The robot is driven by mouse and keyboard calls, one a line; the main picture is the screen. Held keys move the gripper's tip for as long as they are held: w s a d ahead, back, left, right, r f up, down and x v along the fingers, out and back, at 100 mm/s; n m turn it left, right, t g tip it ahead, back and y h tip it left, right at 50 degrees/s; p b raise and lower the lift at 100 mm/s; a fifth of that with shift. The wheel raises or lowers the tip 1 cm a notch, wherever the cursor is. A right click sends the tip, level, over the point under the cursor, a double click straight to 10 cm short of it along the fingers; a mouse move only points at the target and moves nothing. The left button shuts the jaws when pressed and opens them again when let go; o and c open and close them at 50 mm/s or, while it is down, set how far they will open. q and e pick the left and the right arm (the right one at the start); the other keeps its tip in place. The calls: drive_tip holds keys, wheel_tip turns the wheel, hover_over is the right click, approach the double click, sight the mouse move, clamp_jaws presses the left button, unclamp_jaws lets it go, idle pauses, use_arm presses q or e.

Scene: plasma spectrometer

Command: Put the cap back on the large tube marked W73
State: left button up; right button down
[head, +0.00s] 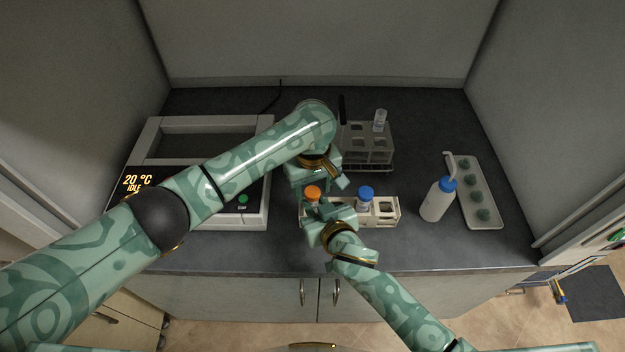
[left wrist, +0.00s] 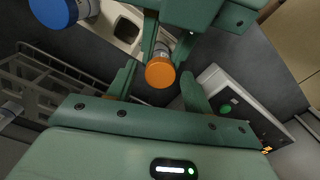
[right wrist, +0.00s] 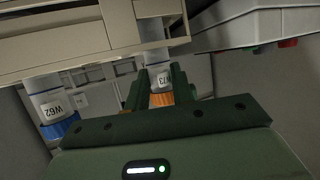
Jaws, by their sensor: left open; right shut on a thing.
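The large tube marked W73 (right wrist: 161,78) stands in the front rack (head: 386,217), seen inverted in the right wrist view. The orange cap (left wrist: 160,72) sits on its mouth; whether it is fully tightened I cannot tell. The cap also shows in the head view (head: 313,192). My right gripper (right wrist: 161,86) is shut on the tube W73 below the cap. My left gripper (left wrist: 157,85) is open above the tube, its fingers on either side of the orange cap and apart from it. The left arm hides part of the rack in the head view.
A blue-capped tube marked W62 (right wrist: 52,107) stands beside it in the same rack. A grey rack (head: 370,155) with one small tube (head: 380,120) is behind. A wash bottle (head: 437,203) and tray (head: 490,218) are right; a heating unit (head: 250,220) is left.

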use_arm(q)
drive_tip(key=c, duration=1.1)
drive_tip(key=shift+o, duration=0.2)
drive_tip(key=m, duration=0.3)
drive_tip(key=shift+m, duration=0.3)
drive_tip(key=o, duration=1.1)
drive_tip(key=shift+r, duration=2.3)
drive_tip(key=shift+s+f, duration=0.1)
drive_tip(key=shift+c, duration=0.2)
